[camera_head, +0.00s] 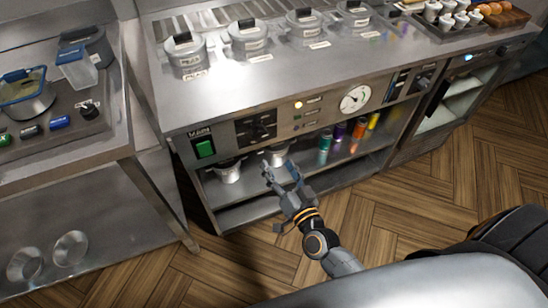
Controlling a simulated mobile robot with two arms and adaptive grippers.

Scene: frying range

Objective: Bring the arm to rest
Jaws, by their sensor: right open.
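My right gripper (282,174) is in the lower middle of the head view, at the end of my grey arm with an orange band. Its fingers are apart with nothing between them. It appears in front of the open lower shelf of the frying range (235,97). Whether it touches anything there cannot be told from this view. My left gripper is not in view.
Several lidded pots (185,55) sit in the range top. A green switch (205,149) and a dial (355,98) are on its front. Metal pots (228,171) and coloured bottles stand on the shelf. A steel table (60,150) is at left. Wood floor (420,200) lies open at right.

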